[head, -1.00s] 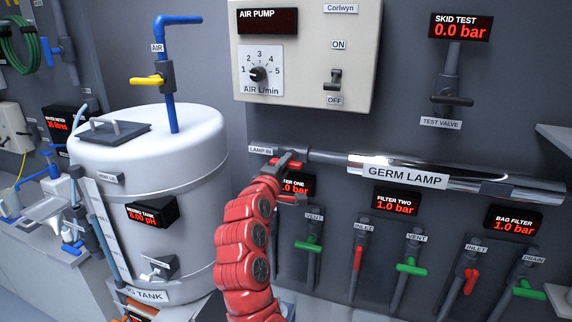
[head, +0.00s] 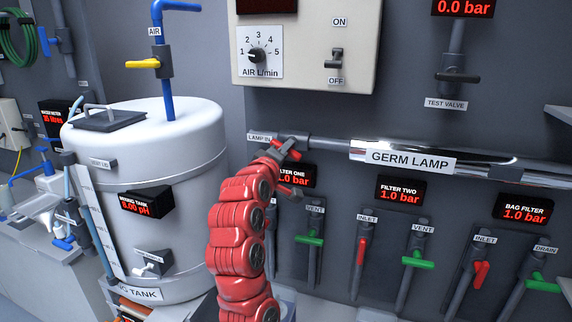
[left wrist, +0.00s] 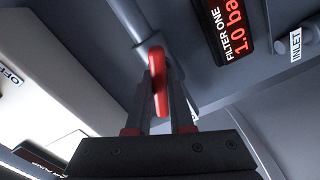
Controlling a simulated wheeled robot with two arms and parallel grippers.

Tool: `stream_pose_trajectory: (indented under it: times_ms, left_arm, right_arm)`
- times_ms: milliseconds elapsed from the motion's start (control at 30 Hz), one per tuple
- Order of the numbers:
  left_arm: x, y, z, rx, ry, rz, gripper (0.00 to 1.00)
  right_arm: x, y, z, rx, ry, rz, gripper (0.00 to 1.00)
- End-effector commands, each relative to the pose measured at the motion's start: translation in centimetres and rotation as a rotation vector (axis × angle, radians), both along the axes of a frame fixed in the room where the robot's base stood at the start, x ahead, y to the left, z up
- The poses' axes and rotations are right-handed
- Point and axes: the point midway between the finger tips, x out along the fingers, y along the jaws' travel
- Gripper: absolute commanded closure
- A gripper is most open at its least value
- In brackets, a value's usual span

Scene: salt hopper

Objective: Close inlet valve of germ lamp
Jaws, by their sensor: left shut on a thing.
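The lamp inlet valve sits on the pipe by the LAMP IN label (head: 260,138), at the left end of the chrome germ lamp (head: 490,167). Its red handle (left wrist: 157,78) stands between my left gripper's two fingers in the left wrist view. My left gripper (head: 285,150) is shut on this handle; its red arm reaches up from below in the head view. The gripper and arm partly hide the valve body and the panel below it. My right gripper is not in view.
The FILTER ONE display (head: 296,177) is just below the gripper, partly covered by the arm. Several red and green valve handles line the lower panel. A white tank (head: 150,185) stands left of the arm. The air pump box (head: 300,85) is above.

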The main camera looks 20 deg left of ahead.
Motion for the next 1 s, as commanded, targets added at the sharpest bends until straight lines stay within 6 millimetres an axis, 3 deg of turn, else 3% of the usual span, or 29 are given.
stream_pose_trajectory:
  times_ms: [33, 500, 1000]
  left_arm:
    - [0.0, 0.0, -0.8, 0.047, -0.003, 0.001, 1.00]
    - [0.0, 0.0, -0.8, 0.493, -0.016, 0.001, 1.00]
    - [0.0, 0.0, -0.5, 0.916, -0.030, 0.000, 1.00]
  right_arm:
    - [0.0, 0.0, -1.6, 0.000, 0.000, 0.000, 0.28]
    - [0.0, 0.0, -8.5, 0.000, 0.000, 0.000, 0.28]
    - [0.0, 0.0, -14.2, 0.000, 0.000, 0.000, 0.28]
